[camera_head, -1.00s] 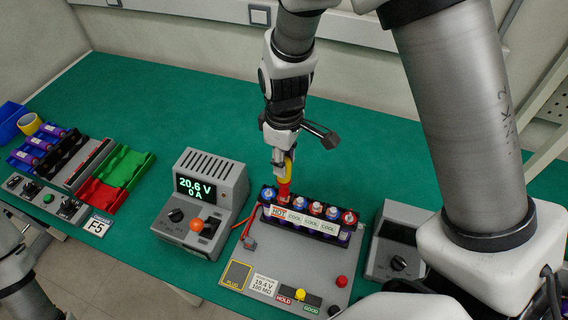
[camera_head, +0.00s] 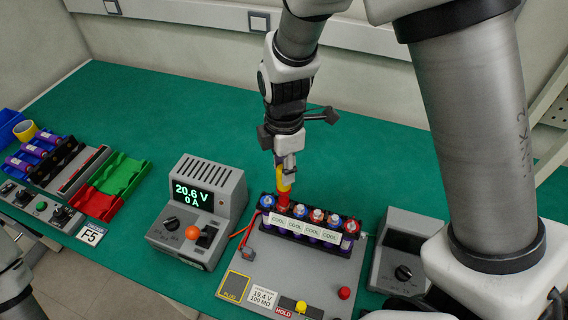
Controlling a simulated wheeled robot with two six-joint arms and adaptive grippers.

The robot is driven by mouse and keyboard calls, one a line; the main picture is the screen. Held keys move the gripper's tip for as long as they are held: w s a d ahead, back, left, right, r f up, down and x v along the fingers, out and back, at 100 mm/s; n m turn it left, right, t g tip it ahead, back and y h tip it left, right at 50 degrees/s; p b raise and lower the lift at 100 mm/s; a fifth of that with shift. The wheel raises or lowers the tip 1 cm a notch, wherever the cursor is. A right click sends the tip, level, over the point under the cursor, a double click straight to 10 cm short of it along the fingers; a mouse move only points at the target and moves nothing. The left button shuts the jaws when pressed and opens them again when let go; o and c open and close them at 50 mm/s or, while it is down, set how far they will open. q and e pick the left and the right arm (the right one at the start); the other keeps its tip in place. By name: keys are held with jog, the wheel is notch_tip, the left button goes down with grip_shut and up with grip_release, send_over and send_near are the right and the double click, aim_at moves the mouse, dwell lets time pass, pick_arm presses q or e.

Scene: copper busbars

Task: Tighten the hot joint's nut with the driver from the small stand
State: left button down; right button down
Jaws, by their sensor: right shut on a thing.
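My right gripper (camera_head: 286,164) is shut on a driver with a yellow handle and red lower part (camera_head: 284,186). It holds the driver upright, tip down, over the left part of the battery pack (camera_head: 340,250). The tip meets the row of joints near the second one from the left; whether it sits on a nut is too small to tell. The label strip (camera_head: 303,230) on the pack reads COOL on every tag I can read. I cannot make out the small stand. Part of my left arm shows at the left edge; its gripper is out of view.
A grey supply (camera_head: 203,205) reading 20.6 V, 0 A stands left of the pack. A grey box (camera_head: 400,262) stands close on the right. Red and green trays (camera_head: 125,174) and purple cells lie far left. The green bench (camera_head: 190,110) behind is clear.

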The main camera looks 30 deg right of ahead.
jog(key=shift+w+f, duration=0.1)
jog(key=shift+f, duration=0.35)
dwell(0.3)
jog(key=shift+r, duration=0.1)
jog(key=m+p, duration=0.2)
jog(key=m, duration=0.1)
jog(key=m+p, duration=0.1)
jog(key=shift+r+m+p, duration=0.25)
jog(key=shift+m+p, duration=0.05)
jog(key=shift+m, duration=0.1)
jog(key=shift+f+m, duration=0.1)
jog(key=shift+m, duration=0.4)
jog(key=shift+f+m, duration=0.25)
jog(key=shift+m, duration=0.05)
